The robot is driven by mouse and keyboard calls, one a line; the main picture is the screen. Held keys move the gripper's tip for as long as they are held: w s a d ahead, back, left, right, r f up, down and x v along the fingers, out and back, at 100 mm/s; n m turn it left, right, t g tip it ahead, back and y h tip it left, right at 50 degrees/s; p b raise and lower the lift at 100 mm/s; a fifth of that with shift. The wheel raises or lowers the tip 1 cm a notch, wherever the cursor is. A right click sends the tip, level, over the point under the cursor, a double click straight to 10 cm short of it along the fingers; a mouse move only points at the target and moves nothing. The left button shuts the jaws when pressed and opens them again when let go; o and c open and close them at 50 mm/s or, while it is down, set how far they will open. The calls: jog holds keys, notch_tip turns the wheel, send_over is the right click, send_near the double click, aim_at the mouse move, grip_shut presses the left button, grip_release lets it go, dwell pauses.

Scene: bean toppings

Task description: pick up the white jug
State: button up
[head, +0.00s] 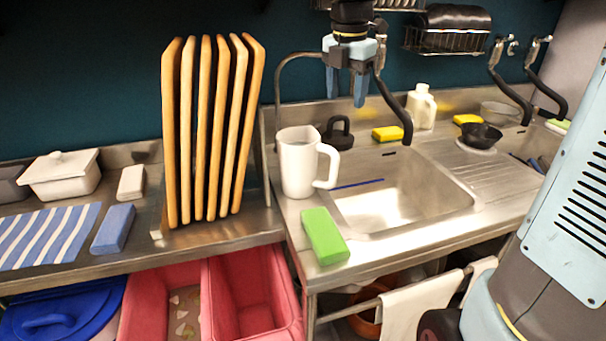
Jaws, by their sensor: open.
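The white jug (298,165) stands upright on the steel counter at the left edge of the sink. Its handle (327,166) points to the right, toward the basin. My gripper (346,88) hangs above and behind the jug, a little to its right in the head view. Its two blue fingers point down and are apart, with nothing visible between them. The gripper does not touch the jug.
A green sponge (325,236) lies in front of the jug. Upright wooden boards (210,130) stand to its left, a black object (338,133) behind it. The sink basin (400,195) is to the right. A black-sleeved faucet (395,108) is close to my gripper.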

jog(key=w+a+f+n+g, duration=0.1)
jog(key=w+a+n, duration=0.35)
jog(key=n, duration=0.25)
send_over(308, 167)
jog(key=w+d, duration=0.3)
notch_tip(308, 167, down, 14)
jog(key=shift+w, duration=0.15)
jog(key=shift+f, duration=0.1)
grip_shut()
dwell(1.0)
